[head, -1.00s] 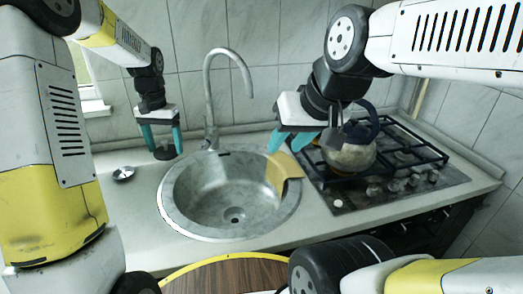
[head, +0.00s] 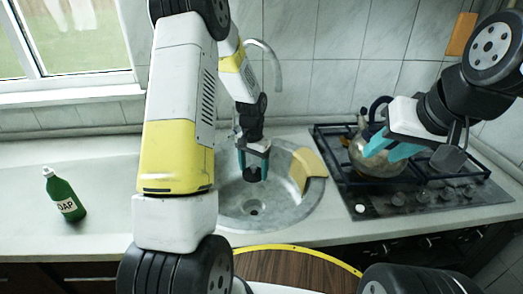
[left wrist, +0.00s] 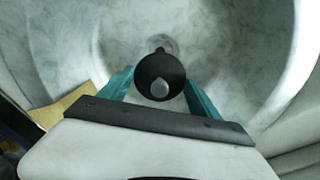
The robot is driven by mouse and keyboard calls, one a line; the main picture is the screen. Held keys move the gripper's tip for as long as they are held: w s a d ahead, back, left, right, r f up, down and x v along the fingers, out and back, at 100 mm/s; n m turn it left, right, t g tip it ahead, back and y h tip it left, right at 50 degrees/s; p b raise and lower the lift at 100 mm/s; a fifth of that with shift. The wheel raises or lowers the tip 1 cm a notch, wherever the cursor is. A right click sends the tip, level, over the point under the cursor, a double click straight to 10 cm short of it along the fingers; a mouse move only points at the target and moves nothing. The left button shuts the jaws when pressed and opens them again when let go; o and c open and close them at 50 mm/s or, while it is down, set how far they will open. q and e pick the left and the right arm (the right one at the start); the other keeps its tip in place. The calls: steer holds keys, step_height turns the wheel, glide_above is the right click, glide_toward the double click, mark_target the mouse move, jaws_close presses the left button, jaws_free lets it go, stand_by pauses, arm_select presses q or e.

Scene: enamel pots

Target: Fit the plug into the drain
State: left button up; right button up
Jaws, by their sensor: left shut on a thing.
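My left gripper (head: 254,163) is shut on a dark round plug (head: 253,174) and holds it above the sink basin (head: 290,204), apart from the bottom. The drain (head: 254,208) is a small dark hole with a metal ring in the basin floor, below the plug in the head view. In the left wrist view the plug (left wrist: 160,76) sits between the teal fingers, its top towards the camera. The drain (left wrist: 160,41) shows just beyond it, partly hidden. My right gripper (head: 390,148) is open and empty, in front of the kettle.
A kettle (head: 368,158) stands on the gas hob (head: 440,192). A green soap bottle (head: 64,198) stands on the left counter. The tap (head: 277,75) rises behind the sink, partly hidden by my left arm.

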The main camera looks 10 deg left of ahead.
arm_select(q)
step_height(320, 180, down, 14)
steer(key=shift+f, duration=0.15)
stand_by(0.7)
steer(key=shift+a+f, duration=0.1)
steer(key=shift+f, duration=0.55)
stand_by(0.6)
steer(key=shift+f, duration=0.35)
steer(key=shift+f, duration=0.25)
steer(key=shift+s+f, duration=0.1)
